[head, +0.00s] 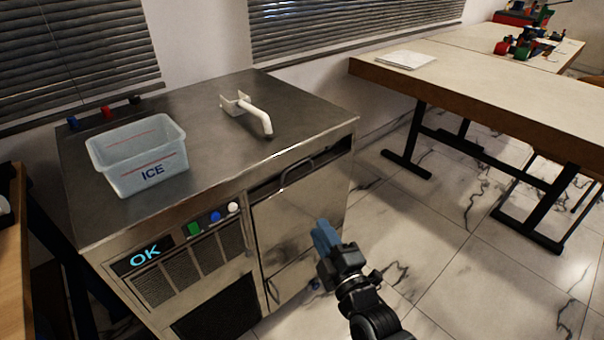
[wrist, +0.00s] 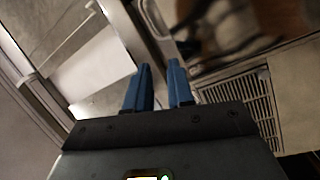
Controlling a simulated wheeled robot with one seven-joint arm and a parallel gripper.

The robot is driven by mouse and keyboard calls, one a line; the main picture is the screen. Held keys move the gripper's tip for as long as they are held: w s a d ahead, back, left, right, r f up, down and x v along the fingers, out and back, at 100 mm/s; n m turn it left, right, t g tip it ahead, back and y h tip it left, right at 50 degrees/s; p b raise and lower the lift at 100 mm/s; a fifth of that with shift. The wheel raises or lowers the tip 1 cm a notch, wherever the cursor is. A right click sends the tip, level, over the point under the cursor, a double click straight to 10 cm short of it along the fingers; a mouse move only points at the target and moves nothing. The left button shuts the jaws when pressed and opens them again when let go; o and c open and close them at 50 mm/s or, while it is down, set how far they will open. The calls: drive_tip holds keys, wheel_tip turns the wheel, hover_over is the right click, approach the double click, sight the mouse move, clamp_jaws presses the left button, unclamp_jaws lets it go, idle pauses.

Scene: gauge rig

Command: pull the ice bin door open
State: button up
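The ice bin door (head: 295,220) is a metal panel on the right of the machine's front. A dark gap shows above it, under the countertop. A curved bar handle (head: 297,170) runs along its upper edge. My gripper (head: 322,232) is in front of the door's right part, below the handle and apart from it. In the wrist view its blue fingers (wrist: 160,68) have a narrow gap between them and nothing held there. I cannot tell whether the fingers touch the door. The handle is not clearly identifiable in the wrist view.
A clear ICE tub (head: 140,160) and a white bent spout (head: 250,112) are on the metal top. An OK display (head: 145,254), coloured buttons (head: 215,216) and vents (head: 190,272) are left of the door. A long table (head: 470,90) stands right; tiled floor between is clear.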

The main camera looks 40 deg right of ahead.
drive_tip(key=n+h, duration=0.2)
approach(302, 179)
wheel_tip(302, 179, up, 3)
drive_tip(key=w, duration=0.2)
drive_tip(key=shift+d+b+x, duration=0.15)
drive_tip(key=shift+b+x, duration=0.45)
drive_tip(key=shift+x, duration=1.45)
drive_tip(key=shift+d+b+x, duration=0.2)
drive_tip(key=shift+b+x, duration=0.4)
drive_tip(key=shift+x, duration=1.45)
drive_tip(key=shift+s+r, duration=0.2)
drive_tip(key=shift+c, duration=0.4)
clamp_jaws()
